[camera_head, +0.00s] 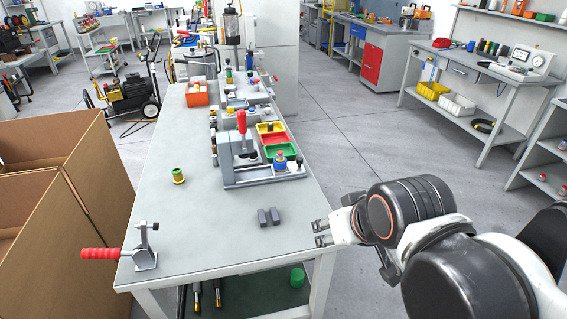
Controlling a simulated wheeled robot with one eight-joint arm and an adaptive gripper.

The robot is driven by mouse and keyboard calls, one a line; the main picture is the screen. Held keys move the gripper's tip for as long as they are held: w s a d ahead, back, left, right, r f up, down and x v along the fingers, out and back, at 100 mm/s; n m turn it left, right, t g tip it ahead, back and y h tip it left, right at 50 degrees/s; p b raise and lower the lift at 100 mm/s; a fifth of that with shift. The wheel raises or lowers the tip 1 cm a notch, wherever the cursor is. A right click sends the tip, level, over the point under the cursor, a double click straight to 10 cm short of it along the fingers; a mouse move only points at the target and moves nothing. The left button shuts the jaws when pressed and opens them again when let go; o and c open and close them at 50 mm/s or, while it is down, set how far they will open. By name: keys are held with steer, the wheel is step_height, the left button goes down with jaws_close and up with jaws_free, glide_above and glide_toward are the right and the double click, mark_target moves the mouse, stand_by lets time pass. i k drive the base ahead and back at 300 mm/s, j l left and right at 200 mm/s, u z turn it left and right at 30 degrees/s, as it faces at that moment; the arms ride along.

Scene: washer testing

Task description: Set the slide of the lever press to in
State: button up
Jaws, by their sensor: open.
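What looks like the lever press (233,164) is a grey fixture with an upright red handle (241,121), standing on the long grey table (200,220). Its slide is too small to tell apart here, so I cannot tell its position. My gripper (318,232) is at the table's right edge, with its fingers pointing left. It is open and empty, in front and to the right of the press, and apart from it.
A clamp with a red handle (100,254) stands at the front left. A yellow-green spool (178,176) stands left of the press. Red, yellow and green bins (276,151) crowd its right side. Cardboard boxes (85,190) stand left.

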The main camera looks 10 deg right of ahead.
mark_target(296, 167)
steer(key=i+l+u, duration=0.4)
steer(key=l, duration=0.15)
steer(key=i+l+u, duration=0.15)
steer(key=l, duration=0.15)
steer(key=l+u, duration=0.2)
steer(key=i+l, duration=0.05)
steer(key=l, duration=0.1)
